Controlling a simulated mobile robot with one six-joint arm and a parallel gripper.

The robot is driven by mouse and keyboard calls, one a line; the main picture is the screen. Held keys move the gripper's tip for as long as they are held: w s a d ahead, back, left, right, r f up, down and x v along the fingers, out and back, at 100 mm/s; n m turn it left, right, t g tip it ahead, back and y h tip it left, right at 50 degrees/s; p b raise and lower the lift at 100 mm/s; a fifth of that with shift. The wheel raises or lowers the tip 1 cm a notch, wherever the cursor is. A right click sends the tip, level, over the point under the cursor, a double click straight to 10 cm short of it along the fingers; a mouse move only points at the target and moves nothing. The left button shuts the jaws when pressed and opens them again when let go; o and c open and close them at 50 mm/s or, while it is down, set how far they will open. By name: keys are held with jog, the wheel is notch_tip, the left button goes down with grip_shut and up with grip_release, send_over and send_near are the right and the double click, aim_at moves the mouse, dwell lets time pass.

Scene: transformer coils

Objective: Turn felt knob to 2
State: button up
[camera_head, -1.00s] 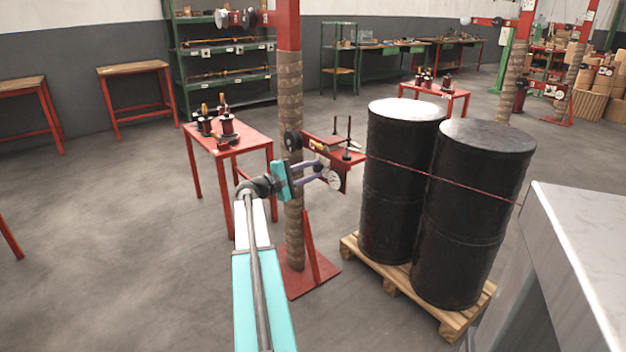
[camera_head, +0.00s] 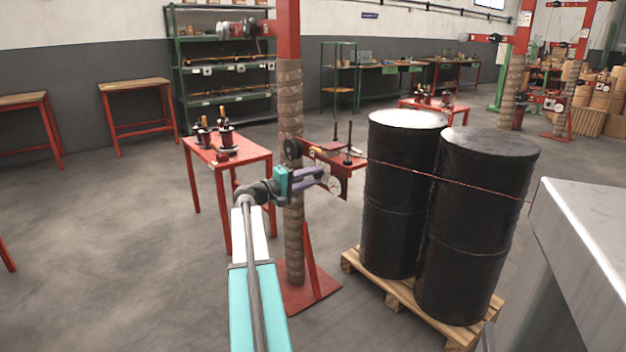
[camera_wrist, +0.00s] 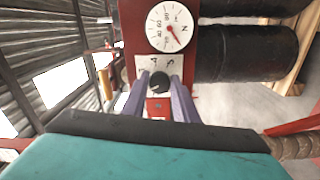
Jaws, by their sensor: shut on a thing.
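The black knob (camera_wrist: 159,82) sits on a red machine panel, below a white plate (camera_wrist: 153,68) with numbers, of which a 4 and a 5 seem legible. My gripper (camera_wrist: 160,88) has its two purple fingers on either side of the knob and is shut on it. The knob's pointer is too small to read. Above it in the wrist view is a round white dial gauge (camera_wrist: 169,27) with a red needle. In the head view my gripper (camera_head: 320,177) reaches the red machine head (camera_head: 335,160) on the post; the knob is hidden there.
A wrapped post (camera_head: 291,200) with a red base stands just behind my gripper. Two black drums (camera_head: 400,190) on a wooden pallet (camera_head: 395,290) stand to the right, with a dark red cord across them. A red table (camera_head: 228,155) with coils stands left. Floor at left is open.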

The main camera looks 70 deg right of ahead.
jog(key=shift+a+f, duration=0.1)
jog(key=shift+f, duration=0.05)
jog(key=o, duration=1)
jog(key=p+v, duration=0.2)
jog(key=v, duration=1.1)
jog(key=shift+w+a, duration=0.2)
jog(key=shift+a, duration=0.15)
